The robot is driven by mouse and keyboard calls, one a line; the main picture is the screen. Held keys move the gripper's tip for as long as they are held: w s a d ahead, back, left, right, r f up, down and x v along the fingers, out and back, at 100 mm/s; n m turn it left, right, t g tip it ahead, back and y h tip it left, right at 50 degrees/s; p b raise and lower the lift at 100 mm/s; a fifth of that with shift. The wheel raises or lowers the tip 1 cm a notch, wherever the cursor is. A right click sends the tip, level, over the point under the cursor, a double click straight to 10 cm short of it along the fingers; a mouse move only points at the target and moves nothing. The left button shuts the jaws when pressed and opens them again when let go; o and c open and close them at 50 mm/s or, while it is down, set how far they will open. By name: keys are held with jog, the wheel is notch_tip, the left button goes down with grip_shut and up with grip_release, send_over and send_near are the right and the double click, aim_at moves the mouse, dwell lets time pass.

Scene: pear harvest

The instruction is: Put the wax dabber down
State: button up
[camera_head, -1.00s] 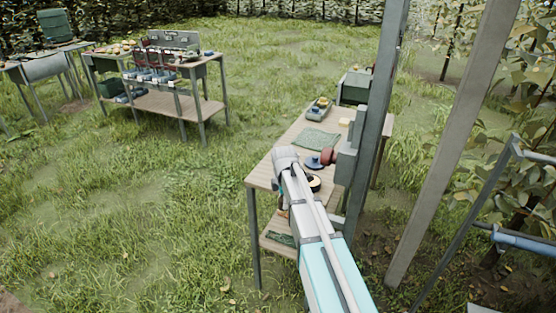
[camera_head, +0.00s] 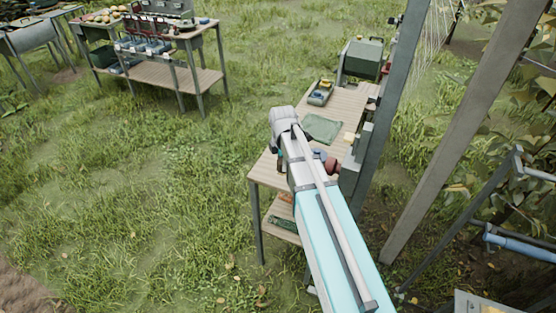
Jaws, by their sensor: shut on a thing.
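I cannot make out the wax dabber in the head view. My arm reaches over the near end of the wooden work table (camera_head: 265,171), and its grey elbow-like joint hides part of the tabletop. My gripper is hidden behind the arm, so its fingers and anything in them do not show. A green cloth (camera_head: 322,128) lies flat on the table beyond the arm. A blue round item (camera_head: 320,154) and a dark red item (camera_head: 332,166) show just right of the arm, partly covered by it.
Another laden bench (camera_head: 165,75) stands at the back left. Grass between is open.

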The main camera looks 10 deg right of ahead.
jog(key=shift+w+d+r, duration=0.1)
jog(key=shift+w+d, duration=0.05)
jog(key=shift+d, duration=0.05)
dwell(0.3)
jog(key=shift+w, duration=0.25)
jog(key=shift+w+a+f+b, duration=0.1)
jog(key=shift+w+f+b, duration=1.4)
jog(key=shift+w, duration=0.55)
jog(key=shift+w+a+f+b, duration=0.15)
jog(key=shift+w+f+b, duration=1.35)
jog(key=shift+w, duration=0.6)
jog(key=shift+w+a+f+b, duration=0.1)
jog(key=shift+w+f+b, duration=1.4)
jog(key=shift+w, duration=0.55)
jog(key=shift+w+f+b, duration=0.45)
jog(key=shift+f+b, duration=0.15)
jog(key=shift+b, duration=0.1)
jog(key=shift+s+f+b, duration=0.1)
jog(key=shift+f+b, duration=1.25)
jog(key=shift+f, duration=0.05)
jog(key=shift+f, duration=0.15)
